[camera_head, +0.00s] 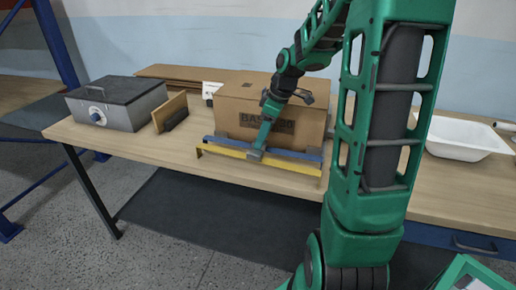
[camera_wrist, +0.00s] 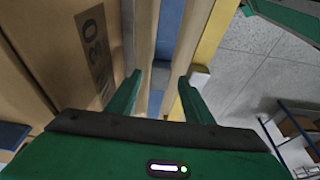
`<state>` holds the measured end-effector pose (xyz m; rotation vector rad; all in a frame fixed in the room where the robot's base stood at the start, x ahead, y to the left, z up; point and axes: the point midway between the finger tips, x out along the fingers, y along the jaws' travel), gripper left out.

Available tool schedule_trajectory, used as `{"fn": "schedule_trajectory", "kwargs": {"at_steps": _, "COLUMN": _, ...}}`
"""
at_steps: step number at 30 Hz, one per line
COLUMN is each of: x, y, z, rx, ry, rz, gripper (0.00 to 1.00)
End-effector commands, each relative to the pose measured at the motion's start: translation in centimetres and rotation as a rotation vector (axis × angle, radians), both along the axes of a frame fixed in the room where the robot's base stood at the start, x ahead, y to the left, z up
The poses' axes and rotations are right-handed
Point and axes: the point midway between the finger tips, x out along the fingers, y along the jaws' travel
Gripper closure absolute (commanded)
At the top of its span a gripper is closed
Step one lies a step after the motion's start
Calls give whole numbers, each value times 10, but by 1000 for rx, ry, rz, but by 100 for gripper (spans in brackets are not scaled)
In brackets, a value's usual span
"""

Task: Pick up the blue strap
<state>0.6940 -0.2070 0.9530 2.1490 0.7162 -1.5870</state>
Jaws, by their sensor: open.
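A long blue strip (camera_head: 300,155), which I take to be the blue strap, lies along the front of the cardboard box (camera_head: 228,112) on the wooden table. A yellow bar (camera_head: 225,152) runs parallel in front of it. My gripper (camera_head: 256,153) is over the strip near its middle and hides part of it. In the wrist view, my gripper (camera_wrist: 160,80) is open, with one finger on each side of the blue strip (camera_wrist: 168,30). A grey piece (camera_wrist: 160,72) crosses between the fingertips. I cannot tell whether the fingers touch anything.
The box (camera_wrist: 60,50) stands close beside my left finger in the wrist view. A white tub (camera_head: 465,140) is at the right. Bare table (camera_head: 90,133) shows at the front left.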

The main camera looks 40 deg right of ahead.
Motion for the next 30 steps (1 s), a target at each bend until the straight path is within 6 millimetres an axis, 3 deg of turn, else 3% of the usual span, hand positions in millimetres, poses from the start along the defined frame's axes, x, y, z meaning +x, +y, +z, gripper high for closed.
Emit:
{"fn": "schedule_trajectory", "kwargs": {"at_steps": 4, "x": 4, "y": 3, "z": -15, "rx": 0, "ry": 0, "rz": 0, "gripper": 53}}
{"fn": "schedule_trajectory", "kwargs": {"at_steps": 12, "x": 5, "y": 3, "z": -18, "rx": -1, "ry": -1, "rz": 0, "gripper": 53}}
{"fn": "schedule_trajectory", "kwargs": {"at_steps": 13, "x": 5, "y": 3, "z": -18, "rx": -1, "ry": -1, "rz": 0, "gripper": 55}}
{"fn": "schedule_trajectory", "kwargs": {"at_steps": 18, "x": 5, "y": 3, "z": -17, "rx": -1, "ry": -1, "rz": 0, "gripper": 96}}
{"fn": "schedule_trajectory", "kwargs": {"at_steps": 19, "x": 5, "y": 3, "z": -17, "rx": -2, "ry": -1, "rz": -1, "gripper": 100}}
{"fn": "schedule_trajectory", "kwargs": {"at_steps": 30, "x": 5, "y": 3, "z": -14, "rx": -2, "ry": -3, "rz": -1, "gripper": 100}}
